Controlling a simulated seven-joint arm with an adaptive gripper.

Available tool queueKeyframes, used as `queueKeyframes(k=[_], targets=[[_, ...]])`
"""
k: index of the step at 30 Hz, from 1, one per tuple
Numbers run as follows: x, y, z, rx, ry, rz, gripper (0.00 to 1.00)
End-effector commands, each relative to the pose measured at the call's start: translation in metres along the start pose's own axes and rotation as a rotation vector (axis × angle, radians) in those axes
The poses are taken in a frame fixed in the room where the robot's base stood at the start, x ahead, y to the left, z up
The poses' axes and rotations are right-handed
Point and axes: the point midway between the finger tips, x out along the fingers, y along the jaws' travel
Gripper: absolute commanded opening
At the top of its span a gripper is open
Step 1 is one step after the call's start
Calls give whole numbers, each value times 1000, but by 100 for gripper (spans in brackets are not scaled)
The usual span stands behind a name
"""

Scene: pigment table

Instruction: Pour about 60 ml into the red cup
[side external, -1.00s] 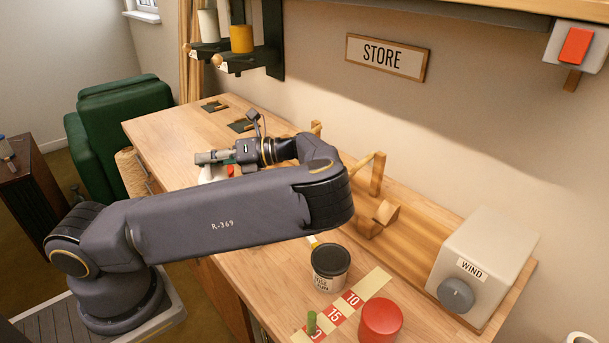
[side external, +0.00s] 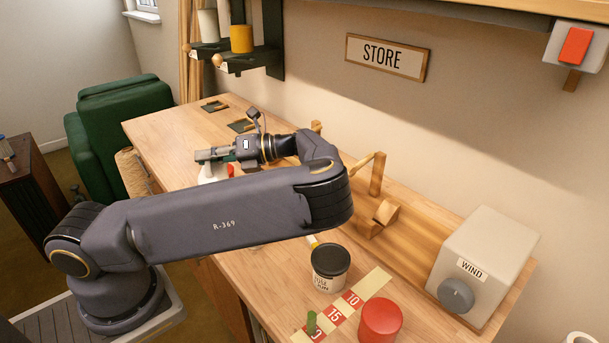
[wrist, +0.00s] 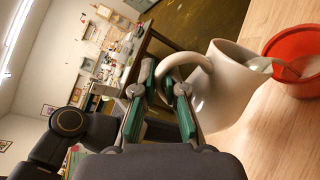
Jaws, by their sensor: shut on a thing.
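My gripper (wrist: 163,84) is shut on the looped handle of a white pitcher (wrist: 222,98). The pitcher is tilted in the wrist view, its mouth toward the red cup (wrist: 300,45). A pale streak at the pitcher's lip reaches over the cup's rim and looks like liquid. Something pale shows inside the cup; its level cannot be read. In the side external view my gripper (side external: 212,155) is above the far part of the bench. The white pitcher (side external: 213,173) and a sliver of the red cup (side external: 230,170) show there, mostly hidden by my arm.
A dark-lidded tin (side external: 329,268), a red round container (side external: 380,320) and a numbered strip (side external: 345,305) are at the near end of the bench. A grey WIND box (side external: 483,265) and wooden frame (side external: 376,175) stand along the wall. The far left bench top is mostly clear.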

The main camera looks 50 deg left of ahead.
Motion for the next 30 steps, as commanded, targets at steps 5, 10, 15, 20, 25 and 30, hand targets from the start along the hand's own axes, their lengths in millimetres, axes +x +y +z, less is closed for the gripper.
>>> queueKeyframes(k=[5, 10, 15, 20, 25, 30], targets=[[0, 1, 2, 14, 2, 2, 0], [0, 1, 4, 27, 5, 3, 0], [0, 1, 5, 41, 7, 4, 0], [0, 0, 8, 57, 10, 5, 0], [0, -1, 11, 75, 13, 5, 0], [0, -2, 14, 92, 16, 6, 0]])
